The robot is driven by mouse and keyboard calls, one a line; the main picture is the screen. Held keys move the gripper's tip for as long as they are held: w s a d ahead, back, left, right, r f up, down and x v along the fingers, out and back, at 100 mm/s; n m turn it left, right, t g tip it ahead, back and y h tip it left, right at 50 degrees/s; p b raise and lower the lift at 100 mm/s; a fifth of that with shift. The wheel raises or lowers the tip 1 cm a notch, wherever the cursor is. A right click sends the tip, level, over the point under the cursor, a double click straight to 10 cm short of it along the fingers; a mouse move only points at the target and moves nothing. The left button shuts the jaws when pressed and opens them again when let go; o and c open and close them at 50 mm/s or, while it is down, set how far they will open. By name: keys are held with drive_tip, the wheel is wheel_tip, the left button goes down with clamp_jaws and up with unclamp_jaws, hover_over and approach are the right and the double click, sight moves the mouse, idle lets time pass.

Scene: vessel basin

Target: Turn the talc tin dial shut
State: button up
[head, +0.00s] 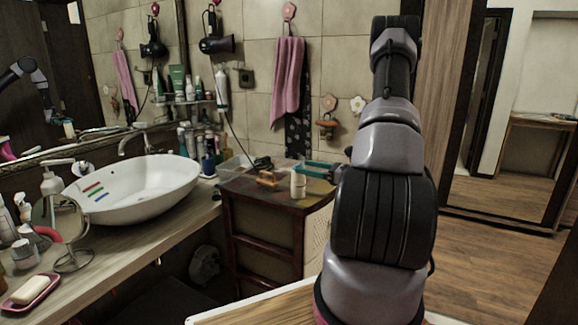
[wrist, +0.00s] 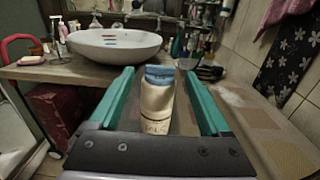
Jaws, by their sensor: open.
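The talc tin (head: 298,186) is a small cream cylinder standing upright on the dark cabinet top in the head view. In the wrist view the talc tin (wrist: 157,105) shows lettering low on its body and a blue dial top (wrist: 160,74). My gripper (wrist: 160,76) is open, its two teal fingers apart on either side of the tin in the picture, with a gap on both sides. In the head view the teal fingers of my gripper (head: 314,167) show just behind and right of the tin, partly hidden by my arm. I cannot tell how far the fingertips are from the dial.
The cabinet top (head: 240,188) also holds a brown item (head: 267,180) left of the tin and a clear bin (head: 234,167) with a dark object beside it. A white basin (head: 140,190) stands on the counter to the left. A pink towel (head: 288,82) hangs behind.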

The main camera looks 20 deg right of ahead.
drive_tip(key=x, duration=0.6)
drive_tip(key=shift+w+a, duration=0.25)
drive_tip(key=shift+w, duration=0.05)
clamp_jaws()
